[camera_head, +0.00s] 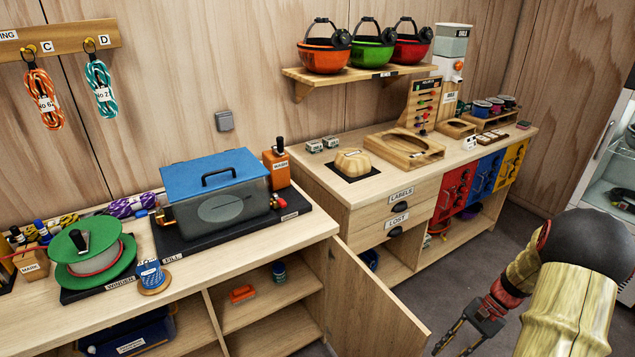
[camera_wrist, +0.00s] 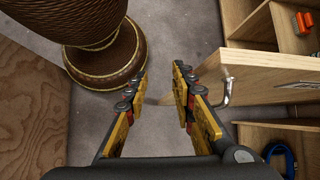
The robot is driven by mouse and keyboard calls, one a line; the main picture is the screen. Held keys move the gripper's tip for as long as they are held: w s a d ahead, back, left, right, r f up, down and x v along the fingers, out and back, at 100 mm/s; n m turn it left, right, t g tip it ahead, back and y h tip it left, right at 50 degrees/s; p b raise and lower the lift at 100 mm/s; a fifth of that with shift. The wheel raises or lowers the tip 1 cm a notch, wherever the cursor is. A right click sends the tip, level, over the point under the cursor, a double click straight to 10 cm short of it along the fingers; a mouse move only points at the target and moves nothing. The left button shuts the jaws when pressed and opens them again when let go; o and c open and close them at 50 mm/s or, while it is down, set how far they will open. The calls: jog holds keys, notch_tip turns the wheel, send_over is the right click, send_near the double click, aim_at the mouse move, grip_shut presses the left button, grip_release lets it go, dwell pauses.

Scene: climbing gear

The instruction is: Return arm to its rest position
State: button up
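My gripper (camera_head: 462,340) hangs low at the lower right in the head view, in front of the right bench. In the wrist view my gripper (camera_wrist: 160,88) shows its two fingers well apart with only grey floor between them, so it is open and empty. An open cabinet door (camera_head: 378,305) juts out from the left bench. The same door (camera_wrist: 265,75) shows in the wrist view, with a metal handle (camera_wrist: 228,88) just right of the right finger. I cannot tell whether the finger touches the handle.
The left bench (camera_head: 310,228) has open shelves holding an orange item (camera_head: 243,293). The right bench (camera_head: 325,165) carries wooden fixtures, with drawers below. A glass-fronted cabinet (camera_head: 612,165) stands at the right. Grey floor (camera_head: 510,235) is free between the right bench and my arm.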

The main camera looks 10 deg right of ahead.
jog(key=s+a+r+n+t+h, duration=0.2)
jog(key=a+r+n, duration=0.2)
jog(key=a+r, duration=0.4)
jog(key=s+a+r+n+t+h, duration=0.2)
jog(key=a+r+n, duration=0.3)
jog(key=a+r, duration=0.4)
jog(key=s+a+r+n+t+h+p, duration=0.1)
jog(key=s+a+r+n+t+h, duration=0.2)
jog(key=a+r, duration=0.6)
notch_tip(320, 180, up, 5)
jog(key=shift+s+r+n, duration=0.1)
jog(key=shift+s+n, duration=0.6)
jog(key=shift+a, duration=0.2)
